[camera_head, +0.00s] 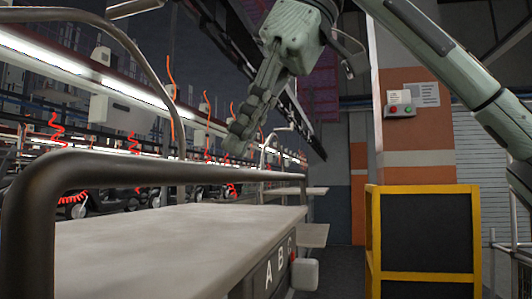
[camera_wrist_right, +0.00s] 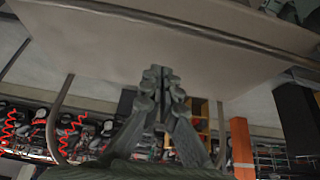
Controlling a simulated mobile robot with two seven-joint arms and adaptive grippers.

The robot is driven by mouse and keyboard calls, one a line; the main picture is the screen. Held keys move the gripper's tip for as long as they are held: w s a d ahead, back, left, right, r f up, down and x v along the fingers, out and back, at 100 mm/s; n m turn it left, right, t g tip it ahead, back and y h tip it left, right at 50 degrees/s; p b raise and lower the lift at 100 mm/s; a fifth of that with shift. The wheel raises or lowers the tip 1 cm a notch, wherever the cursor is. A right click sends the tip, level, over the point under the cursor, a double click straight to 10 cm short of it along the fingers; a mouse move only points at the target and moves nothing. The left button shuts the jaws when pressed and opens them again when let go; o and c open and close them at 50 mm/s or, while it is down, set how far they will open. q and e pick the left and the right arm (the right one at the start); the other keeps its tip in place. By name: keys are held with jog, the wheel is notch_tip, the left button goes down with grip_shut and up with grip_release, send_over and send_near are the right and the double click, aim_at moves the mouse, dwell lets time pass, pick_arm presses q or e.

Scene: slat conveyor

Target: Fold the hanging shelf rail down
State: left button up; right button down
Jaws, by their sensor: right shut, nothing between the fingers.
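The shelf rail (camera_head: 165,172) is a thick dark tube standing raised above a grey shelf board (camera_head: 165,240), with a bent corner at the near left. In the right wrist view, a long dark tube (camera_wrist_right: 220,22) crosses the pale board (camera_wrist_right: 105,55). My right gripper (camera_head: 236,140) reaches down from the top, with its fingertips just above the rail in the picture. I cannot tell whether they touch it. Its fingers look closed together and empty in the right wrist view (camera_wrist_right: 160,88). My left gripper is not in view.
The board's front edge carries the letters A B C. A yellow-framed dark cabinet (camera_head: 425,240) stands right of it. A pillar with a button box (camera_head: 400,104) rises behind. Conveyor equipment with red coiled hoses (camera_head: 57,130) lines the left. A thin curved metal tube (camera_head: 268,150) stands near the gripper.

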jog(key=shift+x, duration=1.1)
jog(key=d, duration=0.2)
jog(key=s+d, duration=0.1)
jog(key=shift+s+d+f, duration=0.15)
jog(key=shift+d+f, duration=0.2)
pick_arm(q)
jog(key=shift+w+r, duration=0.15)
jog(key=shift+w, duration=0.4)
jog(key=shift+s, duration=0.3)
